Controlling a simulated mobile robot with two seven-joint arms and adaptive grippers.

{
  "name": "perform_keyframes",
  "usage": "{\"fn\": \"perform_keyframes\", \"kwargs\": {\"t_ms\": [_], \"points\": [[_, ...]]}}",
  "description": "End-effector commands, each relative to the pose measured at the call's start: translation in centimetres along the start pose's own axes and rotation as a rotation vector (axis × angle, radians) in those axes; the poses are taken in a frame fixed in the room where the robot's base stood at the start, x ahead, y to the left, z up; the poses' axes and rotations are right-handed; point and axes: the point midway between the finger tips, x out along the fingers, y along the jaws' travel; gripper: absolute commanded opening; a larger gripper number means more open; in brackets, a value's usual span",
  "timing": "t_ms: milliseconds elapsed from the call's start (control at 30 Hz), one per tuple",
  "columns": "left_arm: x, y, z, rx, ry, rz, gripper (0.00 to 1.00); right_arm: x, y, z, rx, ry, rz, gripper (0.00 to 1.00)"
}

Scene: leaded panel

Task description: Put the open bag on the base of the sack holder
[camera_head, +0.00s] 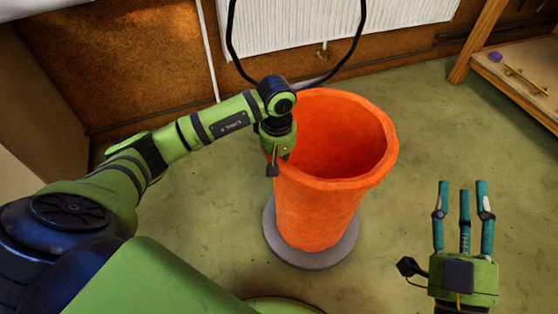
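The open orange bag (315,205) stands upright with its wide mouth facing up. Its bottom is over the round grey base (350,245) of the sack holder, whose rim shows around it. I cannot tell whether the bag rests on the base or hangs just above it. A black hoop (231,45), seemingly part of the holder, rises behind the bag. My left gripper (277,160) is at the bag's left rim, its fingers pointing down and partly hidden, so its grip is unclear. My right gripper (463,188) is open and empty, right of the bag and apart from it.
A white radiator (410,18) and a brown wall (150,60) are behind the bag. A wooden shelf unit (500,75) with small items stands at the back right. The green floor (430,125) between the bag and the shelf is clear.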

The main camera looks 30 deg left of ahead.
Motion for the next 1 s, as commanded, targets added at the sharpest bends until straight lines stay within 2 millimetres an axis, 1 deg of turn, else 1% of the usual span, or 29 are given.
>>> {"fn": "perform_keyframes", "kwargs": {"t_ms": [167,200,233,267,667,767,867,1000], "points": [[0.1,0.1,0.0,0.0,0.001,0.002,0.0,0.0,-0.1,-0.5,-0.001,0.026,-0.001,0.4],[0.1,0.0,0.0,0.0,0.0,0.0,0.16,0.0,-0.1,-0.6,-0.001,0.033,-0.002,0.4],[0.1,0.0,0.0,0.0,0.0,0.0,0.28,0.0,-0.1,-0.7,-0.001,0.033,-0.003,0.4],[0.1,0.0,0.0,0.0,0.0,0.0,0.32,0.0,-0.1,-0.7,-0.001,0.033,-0.003,0.4],[-0.1,0.0,0.0,0.0,0.0,0.0,0.32,0.1,-0.2,-0.6,0.001,0.024,-0.005,0.4],[-0.3,0.0,0.0,0.0,0.0,0.0,0.32,0.1,0.1,0.8,-0.001,-0.047,0.002,0.4],[-1.7,0.0,-0.1,0.001,0.003,0.002,0.32,-0.1,0.6,2.6,0.001,-0.147,0.013,0.4],[-3.8,0.0,-0.1,0.0,0.004,0.002,0.32,-1.0,1.4,5.8,0.004,-0.321,0.032,0.4]]}}
